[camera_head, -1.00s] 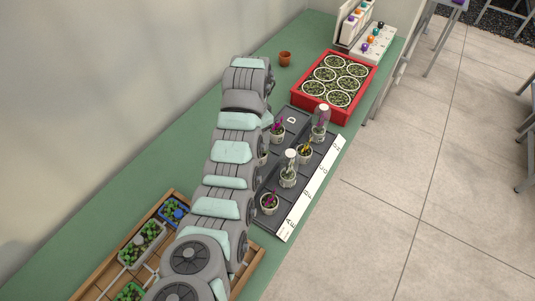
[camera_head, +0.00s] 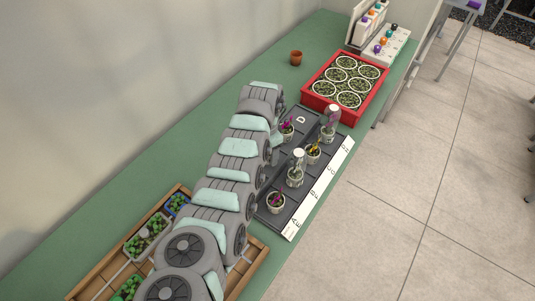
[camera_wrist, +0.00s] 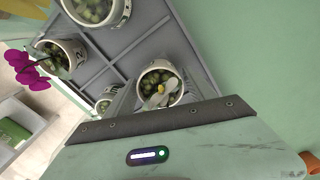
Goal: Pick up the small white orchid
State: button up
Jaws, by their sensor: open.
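In the wrist view, a small white orchid (camera_wrist: 158,98) with a yellow centre shows over a pale pot (camera_wrist: 159,72) of green-brown filling. The pot stands in a grey divided tray (camera_wrist: 125,55). My gripper (camera_wrist: 165,92) is open, its grey fingers on either side of the pot. The white flower is close to the gripper's dark front edge. I cannot tell whether a finger touches the pot. In the head view, my arm hides both this orchid and the gripper; the tray (camera_head: 262,212) shows beside the arm.
Potted magenta orchids (camera_head: 276,202), a yellow one (camera_head: 312,153) and clear covers (camera_head: 296,172) stand close by in the tray. A magenta bloom (camera_wrist: 32,70) overhangs at left. A red crate (camera_head: 313,104) of pots and a terracotta pot (camera_head: 296,57) are farther back. Bare green bench lies left of the arm.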

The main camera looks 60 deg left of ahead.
jog(key=shift+s+f, duration=0.1)
jog(key=shift+f, duration=0.5)
jog(key=shift+c, duration=0.4)
grip_shut()
jog(key=shift+r, duration=0.15)
